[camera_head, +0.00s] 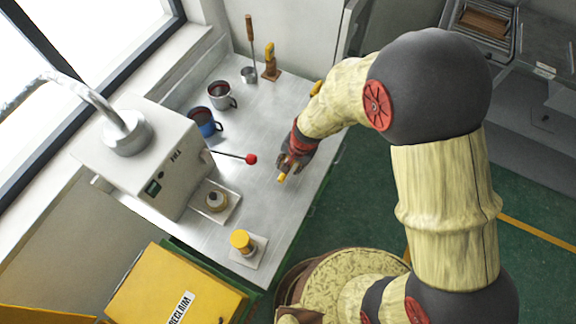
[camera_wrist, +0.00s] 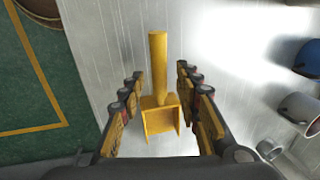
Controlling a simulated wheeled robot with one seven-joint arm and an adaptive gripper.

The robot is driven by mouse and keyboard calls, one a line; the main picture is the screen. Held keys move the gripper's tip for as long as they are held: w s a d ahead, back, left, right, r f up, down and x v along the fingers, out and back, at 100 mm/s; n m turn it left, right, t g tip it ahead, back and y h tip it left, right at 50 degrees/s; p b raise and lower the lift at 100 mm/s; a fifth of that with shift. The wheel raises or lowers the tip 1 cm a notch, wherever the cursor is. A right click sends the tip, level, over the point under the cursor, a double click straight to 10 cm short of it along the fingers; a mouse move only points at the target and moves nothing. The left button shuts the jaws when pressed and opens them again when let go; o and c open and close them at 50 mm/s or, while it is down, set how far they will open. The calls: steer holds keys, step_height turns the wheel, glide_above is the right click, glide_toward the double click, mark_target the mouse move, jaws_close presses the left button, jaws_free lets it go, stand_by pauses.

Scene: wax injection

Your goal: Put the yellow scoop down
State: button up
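The yellow scoop (camera_wrist: 158,62) lies between the two fingers of my gripper (camera_wrist: 160,82) in the wrist view. Its handle points away from the palm and its square, open bowl is nearer the palm. The fingers stand apart, with a visible gap on each side of the handle, so my gripper is open around the scoop. In the head view my gripper (camera_head: 287,166) is low over the right part of the metal worktop (camera_head: 262,203). Only a small yellow end of the scoop (camera_head: 282,178) shows there. Whether the scoop fully rests on the metal is hard to tell.
A red-knobbed lever (camera_head: 251,159) of the wax machine (camera_head: 150,160) reaches toward my gripper from the left. A blue mug (camera_head: 204,122) and a grey mug (camera_head: 221,96) stand behind. A yellow-capped item (camera_head: 241,241) sits in front. The worktop's right edge is close.

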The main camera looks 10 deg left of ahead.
steer(key=s+d+r+n+t+p, duration=0.1)
steer(key=d+r, duration=0.4)
steer(key=r, duration=0.4)
steer(key=s+d+r+t, duration=0.1)
steer(key=d+r, duration=0.3)
steer(key=r, duration=0.5)
steer(key=d+r+n+p, duration=0.1)
steer(key=d+r, duration=0.4)
steer(key=r, duration=0.4)
steer(key=s+d+r+n+t+h, duration=0.2)
steer(key=s+d+r, duration=0.8)
steer(key=s+d, duration=0.1)
steer(key=shift+t, duration=0.3)
step_height(320, 180, down, 8)
steer(key=b, duration=0.8)
steer(key=shift+b, duration=0.3)
